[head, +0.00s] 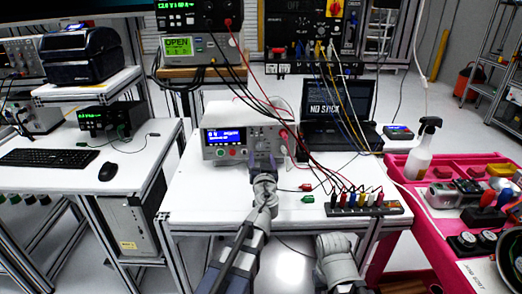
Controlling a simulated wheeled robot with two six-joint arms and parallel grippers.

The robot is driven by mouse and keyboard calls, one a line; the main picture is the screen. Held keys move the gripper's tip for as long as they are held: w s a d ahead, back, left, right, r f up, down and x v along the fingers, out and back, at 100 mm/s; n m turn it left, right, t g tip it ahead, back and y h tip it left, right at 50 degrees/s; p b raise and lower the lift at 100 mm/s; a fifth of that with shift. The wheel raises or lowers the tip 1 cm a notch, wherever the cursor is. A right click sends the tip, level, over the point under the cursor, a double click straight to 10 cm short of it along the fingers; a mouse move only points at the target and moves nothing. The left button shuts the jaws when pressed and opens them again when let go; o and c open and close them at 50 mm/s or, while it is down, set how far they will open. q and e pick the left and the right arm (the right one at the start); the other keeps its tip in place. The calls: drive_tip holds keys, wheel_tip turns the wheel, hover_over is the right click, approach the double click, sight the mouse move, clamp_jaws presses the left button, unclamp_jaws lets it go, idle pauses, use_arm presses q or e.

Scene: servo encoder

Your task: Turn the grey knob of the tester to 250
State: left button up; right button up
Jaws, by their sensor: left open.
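The tester (214,151) is a white box on the white middle table. Its blue display (224,136) seems to show a zero reading in volts; the small print is too small to read. My left gripper (263,160) is open at the right part of the tester's front panel. It covers the place to the right of the display, so I cannot make out the grey knob or whether the fingers touch it. Of my right arm, only grey links (338,262) show at the bottom of the picture; its gripper fingers do not show.
Red and black cables hang in front of the tester's right side. A laptop (338,100) stands to the right. A strip of coloured plugs (365,205) and loose red and green clips lie in front. A pink bench (415,235) with parts is at the right. The table's front left is clear.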

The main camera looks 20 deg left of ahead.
sight(260, 147)
use_arm(q)
drive_tip(key=x, duration=0.6)
drive_tip(key=shift+s, duration=0.1)
clamp_jaws()
idle(0.3)
